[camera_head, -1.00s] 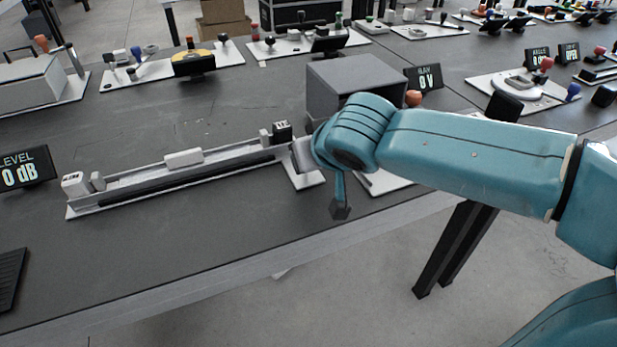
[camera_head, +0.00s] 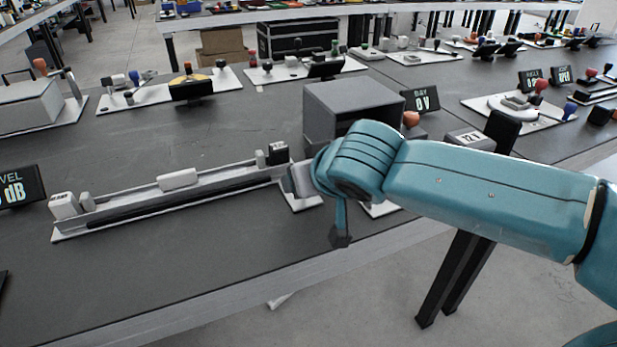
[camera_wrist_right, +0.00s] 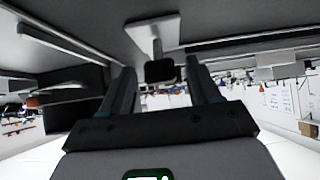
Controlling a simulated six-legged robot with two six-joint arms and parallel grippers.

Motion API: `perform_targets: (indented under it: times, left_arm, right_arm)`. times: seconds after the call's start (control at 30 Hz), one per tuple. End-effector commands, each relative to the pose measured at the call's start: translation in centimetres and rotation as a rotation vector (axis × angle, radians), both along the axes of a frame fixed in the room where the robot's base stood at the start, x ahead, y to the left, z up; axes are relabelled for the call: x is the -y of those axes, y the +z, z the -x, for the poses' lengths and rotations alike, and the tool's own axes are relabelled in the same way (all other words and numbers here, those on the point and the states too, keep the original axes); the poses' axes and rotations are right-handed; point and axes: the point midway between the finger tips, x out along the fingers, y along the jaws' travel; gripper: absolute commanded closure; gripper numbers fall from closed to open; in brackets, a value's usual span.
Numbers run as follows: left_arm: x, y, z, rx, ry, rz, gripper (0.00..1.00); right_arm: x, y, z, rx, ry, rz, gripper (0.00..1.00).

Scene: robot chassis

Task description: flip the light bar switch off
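No part reads clearly as a light bar, and I cannot tell for sure which control is its switch. In the right wrist view a black-tipped lever (camera_wrist_right: 160,70) stands out from a white plate (camera_wrist_right: 140,27), with its tip between the fingers of my right gripper (camera_wrist_right: 163,82). The fingers are apart, and I see no contact with the lever. In the head view the teal right arm hides that lever; parts of a white plate (camera_head: 303,201) show beside the wrist, near the table's front edge. My left gripper is in neither view.
A grey open-fronted box (camera_head: 352,100) stands behind my right wrist, beside a "0 V" display (camera_head: 421,101). A long slider rail (camera_head: 135,205) lies left of the wrist. The grey tabletop (camera_head: 200,280) in front of the rail is clear.

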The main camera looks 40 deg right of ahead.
Motion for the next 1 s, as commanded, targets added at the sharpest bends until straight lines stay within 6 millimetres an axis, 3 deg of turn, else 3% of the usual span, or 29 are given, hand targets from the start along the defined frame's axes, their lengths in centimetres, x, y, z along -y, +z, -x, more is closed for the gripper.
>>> perform_targets:
  times: [0.27, 0.7, 1.0]
  left_arm:
    - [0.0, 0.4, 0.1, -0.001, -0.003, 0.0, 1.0]
    - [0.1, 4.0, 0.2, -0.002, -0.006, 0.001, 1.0]
    - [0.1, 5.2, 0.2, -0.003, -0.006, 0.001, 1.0]
  right_arm:
    - [-0.2, 0.9, 0.7, 0.002, 0.001, 0.0, 0.38]
    - [-2.2, 8.4, 8.7, 0.005, 0.007, -0.002, 0.38]
    - [-2.9, 10.7, 11.7, 0.0, 0.003, 0.0, 0.38]
